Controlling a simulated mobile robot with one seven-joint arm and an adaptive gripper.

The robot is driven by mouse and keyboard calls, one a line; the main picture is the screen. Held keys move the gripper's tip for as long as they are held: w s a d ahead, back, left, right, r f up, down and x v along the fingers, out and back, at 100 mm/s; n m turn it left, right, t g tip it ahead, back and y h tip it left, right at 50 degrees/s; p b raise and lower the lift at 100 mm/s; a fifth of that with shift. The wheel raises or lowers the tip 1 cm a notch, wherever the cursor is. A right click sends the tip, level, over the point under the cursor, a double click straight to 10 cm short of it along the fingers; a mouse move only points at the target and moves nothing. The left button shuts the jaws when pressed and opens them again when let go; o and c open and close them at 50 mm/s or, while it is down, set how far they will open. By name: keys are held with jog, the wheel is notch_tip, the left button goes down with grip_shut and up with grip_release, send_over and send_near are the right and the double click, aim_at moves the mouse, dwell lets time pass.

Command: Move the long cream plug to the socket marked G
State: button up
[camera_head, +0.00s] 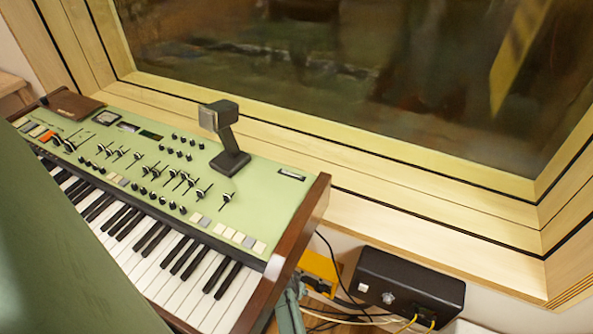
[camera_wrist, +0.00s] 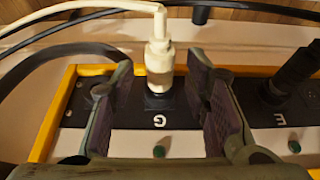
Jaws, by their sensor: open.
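In the wrist view, a cream plug (camera_wrist: 159,62) with a cream cable stands at a dark socket (camera_wrist: 159,101) beside the letter G (camera_wrist: 160,121), which reads upside down. Its lower end meets the socket; how deep it sits I cannot tell. My gripper (camera_wrist: 162,100) is open, with one finger on each side of the plug and gaps between the fingers and the plug. The left finger partly hides the panel left of G. In the head view the plug cannot be made out.
A black plug (camera_wrist: 294,72) stands at the socket marked E (camera_wrist: 280,118), right of my right finger. Cream and black cables cross behind. The panel has a yellow frame (camera_wrist: 53,115). In the head view, a keyboard (camera_head: 170,240) and black box (camera_head: 408,283) flank the yellow box (camera_head: 319,269).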

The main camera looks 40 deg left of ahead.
jog(key=v, duration=1.2)
